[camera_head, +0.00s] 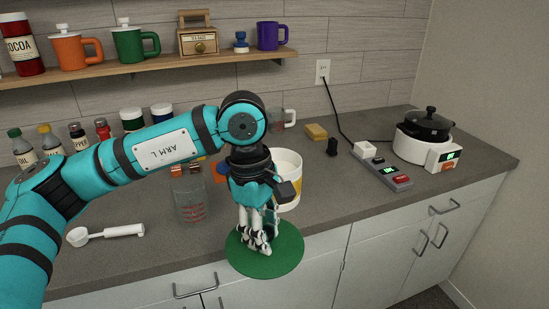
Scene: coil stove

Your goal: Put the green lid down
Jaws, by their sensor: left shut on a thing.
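The green lid (286,256) is a flat round disc in the lower middle of the view. It overlaps the counter's front edge in the picture; I cannot tell whether it touches the counter. My left gripper (263,249) points down onto the lid's middle and is shut on it. The fingers hide the part of the lid that they hold. My right gripper is not in view.
Behind the gripper stand a white open tub (290,196) with a yellow band and a clear measuring cup (188,200). A white scoop (110,233) lies left. A power strip (388,174) and coil stove with pot (414,150) are right. Counter (340,195) between is clear.

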